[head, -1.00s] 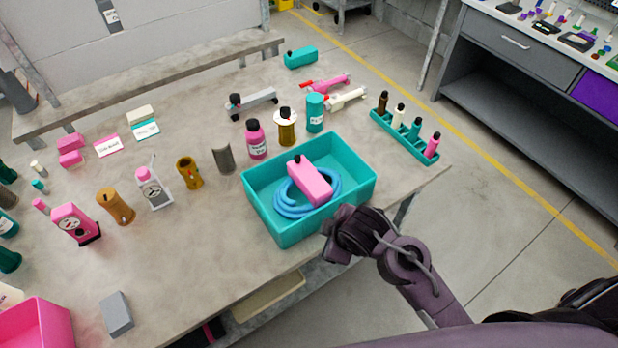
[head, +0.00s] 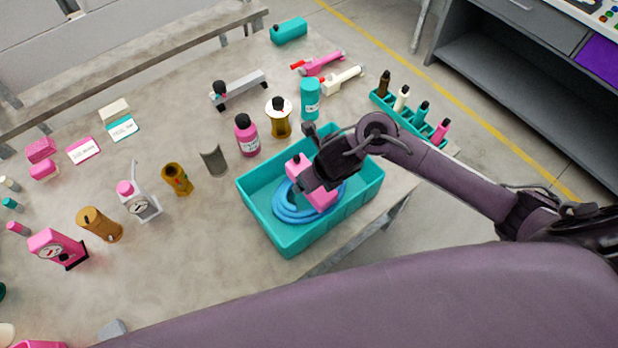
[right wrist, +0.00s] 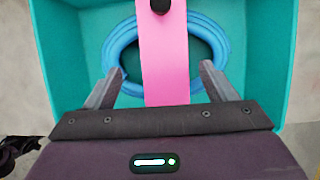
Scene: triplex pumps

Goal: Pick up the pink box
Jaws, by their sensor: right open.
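The pink box (head: 294,167) has a black knob on top and lies on a coiled blue hose (head: 290,211) in the teal bin (head: 283,240). My right gripper (head: 307,184) is over the bin and hides part of the box in the head view. In the right wrist view, my right gripper (right wrist: 159,85) is open, with one finger on each side of the pink box (right wrist: 163,60). The box shows between the fingers with a gap on both sides. Whether the fingers reach down to its height I cannot tell. My left gripper is not in view.
A pink bottle (head: 247,138), an amber bottle (head: 279,122) and a teal canister (head: 310,100) stand behind the bin. A teal rack (head: 413,130) with several small bottles stands at right. The bin walls rise around the box.

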